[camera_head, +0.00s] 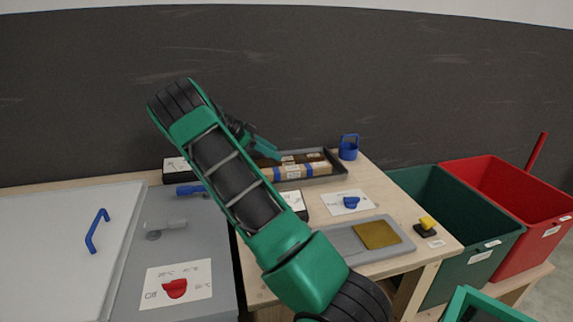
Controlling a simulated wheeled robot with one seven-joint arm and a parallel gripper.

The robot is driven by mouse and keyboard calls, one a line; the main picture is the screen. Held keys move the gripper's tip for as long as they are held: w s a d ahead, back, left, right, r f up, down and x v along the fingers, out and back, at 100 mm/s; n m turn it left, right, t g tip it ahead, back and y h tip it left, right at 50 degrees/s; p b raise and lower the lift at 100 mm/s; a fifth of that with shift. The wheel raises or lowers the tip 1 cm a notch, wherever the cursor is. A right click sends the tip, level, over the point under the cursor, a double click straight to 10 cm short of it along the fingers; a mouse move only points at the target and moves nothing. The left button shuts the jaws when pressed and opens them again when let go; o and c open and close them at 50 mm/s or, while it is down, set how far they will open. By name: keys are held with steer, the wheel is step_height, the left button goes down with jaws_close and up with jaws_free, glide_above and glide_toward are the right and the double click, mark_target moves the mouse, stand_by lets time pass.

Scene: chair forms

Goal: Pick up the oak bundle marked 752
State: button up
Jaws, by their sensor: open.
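A dark tray (341,172) at the back of the wooden table holds several wood bundles. A light bundle with blue bands (299,171) lies along its front, and darker brown bundles (314,157) with small white labels lie behind it. The label numbers are too small to read, so I cannot tell which bundle is marked 752. My gripper (272,153) is at the left part of the tray, open, its green fingers pointing down and right toward the bundles. Whether it touches one is unclear. My arm hides the tray's left side.
A grey board with a brown plate (377,234) and a yellow-topped block (427,224) lie nearer. Green (454,220) and red (519,205) bins stand right of the table. A dark wall rises behind.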

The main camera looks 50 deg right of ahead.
mark_target(286, 159)
steer(key=shift+s+x, duration=0.15)
steer(key=shift+x, duration=1.65)
steer(key=shift+s+x, duration=0.15)
steer(key=shift+x, duration=1.65)
steer(key=shift+r, duration=0.15)
steer(key=c, duration=1)
